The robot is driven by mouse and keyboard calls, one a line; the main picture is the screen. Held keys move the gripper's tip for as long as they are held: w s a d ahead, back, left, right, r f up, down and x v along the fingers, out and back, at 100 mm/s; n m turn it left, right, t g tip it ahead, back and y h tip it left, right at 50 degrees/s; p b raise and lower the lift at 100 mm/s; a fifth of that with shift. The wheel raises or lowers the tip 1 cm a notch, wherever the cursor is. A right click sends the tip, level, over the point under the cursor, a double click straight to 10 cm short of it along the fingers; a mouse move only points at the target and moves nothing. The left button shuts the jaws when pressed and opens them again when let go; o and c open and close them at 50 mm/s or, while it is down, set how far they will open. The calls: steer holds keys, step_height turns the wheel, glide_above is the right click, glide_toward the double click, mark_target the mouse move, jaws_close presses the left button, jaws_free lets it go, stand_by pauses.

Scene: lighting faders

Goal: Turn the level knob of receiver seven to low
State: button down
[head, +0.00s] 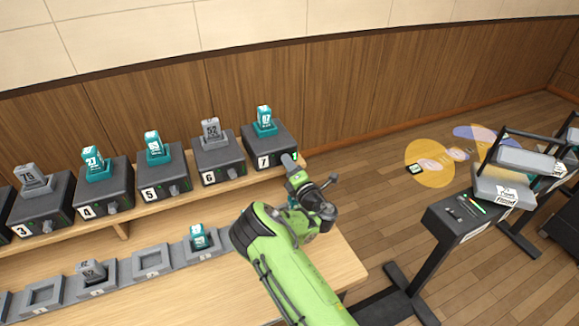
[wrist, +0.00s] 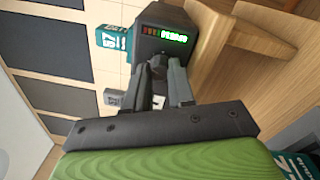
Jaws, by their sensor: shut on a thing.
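Receiver seven (head: 263,160) is the dark box with the white 7 label, at the right end of the raised shelf. A teal numbered unit (head: 264,120) stands in its top. My gripper (head: 289,160) is at the right part of its front face. In the wrist view my gripper (wrist: 166,66) has its fingers close together against the front of receiver seven (wrist: 165,18).
Receiver six (head: 219,168) stands close to the left, with more receivers beyond. Grey docks (head: 152,262) line the lower desk, some holding units. A dark stand (head: 455,222) with a fader panel is at the right. Open floor lies beyond the shelf's right end.

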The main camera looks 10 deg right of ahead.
steer(key=shift+n+g+p, duration=0.6)
steer(key=shift+n+p, duration=0.6)
steer(key=shift+n, duration=14.4)
steer(key=c, duration=1)
jaws_free()
steer(key=shift+o, duration=0.2)
